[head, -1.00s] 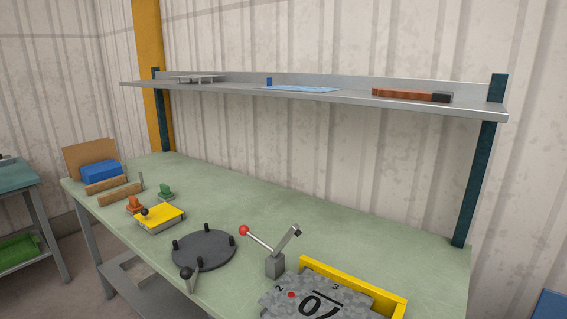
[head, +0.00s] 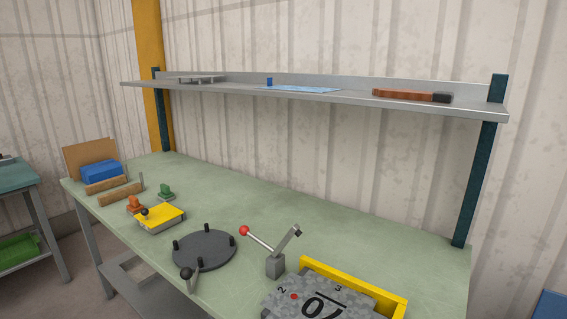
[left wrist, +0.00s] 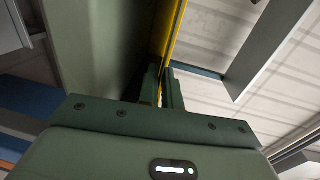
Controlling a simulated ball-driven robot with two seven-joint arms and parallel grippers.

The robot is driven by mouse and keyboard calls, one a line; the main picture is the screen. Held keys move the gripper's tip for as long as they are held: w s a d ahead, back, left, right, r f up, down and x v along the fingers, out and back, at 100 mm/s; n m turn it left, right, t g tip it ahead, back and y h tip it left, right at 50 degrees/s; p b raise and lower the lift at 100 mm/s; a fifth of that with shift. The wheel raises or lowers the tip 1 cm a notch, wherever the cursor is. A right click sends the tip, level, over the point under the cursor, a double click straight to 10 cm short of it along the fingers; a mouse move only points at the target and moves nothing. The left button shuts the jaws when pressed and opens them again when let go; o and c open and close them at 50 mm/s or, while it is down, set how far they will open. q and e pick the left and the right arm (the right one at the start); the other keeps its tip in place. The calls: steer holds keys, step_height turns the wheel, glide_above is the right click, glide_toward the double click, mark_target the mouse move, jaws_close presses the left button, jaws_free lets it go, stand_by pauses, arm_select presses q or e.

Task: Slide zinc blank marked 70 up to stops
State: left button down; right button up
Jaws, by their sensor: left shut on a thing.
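The zinc blank (head: 302,306) is a grey mottled plate with a black 70, smaller digits 2 and 3 and a red dot. It lies in the lower right of the head view, its near part cut off by the frame. The yellow stops (head: 350,282) form an angled rail behind and to the right of it; the exact gaps are hard to tell. My left gripper (left wrist: 162,88) shows only in the left wrist view, shut on the blank, which is nearly edge-on and hardly visible there. A yellow strip (left wrist: 174,35) runs beyond the fingertips. My right gripper is in neither view.
A lever with a red knob (head: 244,230) stands on a grey block left of the blank. A dark round plate with pegs (head: 204,250) and a yellow block (head: 160,217) are farther left. A shelf (head: 320,94) spans above the green bench (head: 380,230).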

arm_select(q)
steer(key=shift+s+d+f, duration=0.2)
steer(key=shift+s+f, duration=0.05)
steer(key=shift+f, duration=0.1)
steer(key=c, duration=1.7)
jaws_free()
steer(key=shift+o, duration=0.9)
steer(key=shift+w+d, duration=0.1)
steer(key=shift+r, duration=0.1)
